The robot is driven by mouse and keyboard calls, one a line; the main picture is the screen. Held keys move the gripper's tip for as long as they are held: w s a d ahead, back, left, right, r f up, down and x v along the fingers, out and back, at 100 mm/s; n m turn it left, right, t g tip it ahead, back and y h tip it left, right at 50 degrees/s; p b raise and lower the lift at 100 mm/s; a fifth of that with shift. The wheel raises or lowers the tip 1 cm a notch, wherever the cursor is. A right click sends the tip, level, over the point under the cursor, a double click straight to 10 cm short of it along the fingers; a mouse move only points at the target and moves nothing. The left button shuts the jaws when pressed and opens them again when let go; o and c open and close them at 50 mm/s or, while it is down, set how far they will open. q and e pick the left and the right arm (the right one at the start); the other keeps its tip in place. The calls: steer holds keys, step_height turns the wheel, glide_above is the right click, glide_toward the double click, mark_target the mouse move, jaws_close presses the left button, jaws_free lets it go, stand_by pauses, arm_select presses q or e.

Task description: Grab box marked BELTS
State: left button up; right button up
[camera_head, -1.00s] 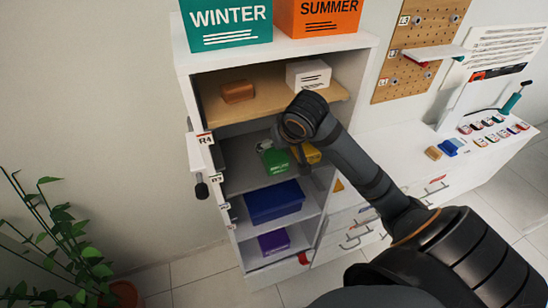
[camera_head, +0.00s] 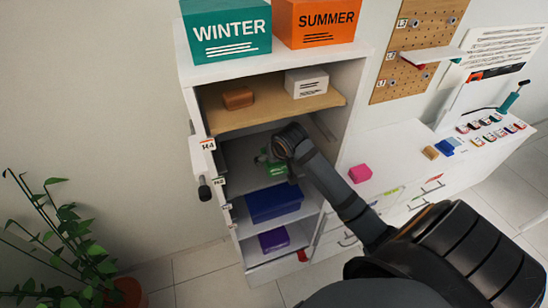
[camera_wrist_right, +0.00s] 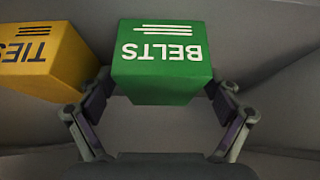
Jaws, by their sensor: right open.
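The green box marked BELTS (camera_wrist_right: 162,62) is ahead of my right gripper in the right wrist view, its lettering upside down. In the head view the BELTS box (camera_head: 279,171) is on a middle wardrobe shelf, partly hidden by my right arm. My right gripper (camera_wrist_right: 163,92) is open, with one finger near each side of the box's near end. I cannot tell whether the fingers touch it. The yellow box marked TIES (camera_wrist_right: 42,60) sits close on the left, near the left finger. My left gripper is not in view.
The wooden shelf (camera_head: 265,114) above holds a brown box (camera_head: 238,98) and a white box (camera_head: 306,82). A blue box (camera_head: 274,202) and a purple box (camera_head: 273,240) are below. The wardrobe side wall (camera_head: 347,115) stands right of my arm. A pink box (camera_head: 360,173) is on the counter.

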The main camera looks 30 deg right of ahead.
steer(key=c, duration=1.3)
steer(key=shift+r, duration=0.1)
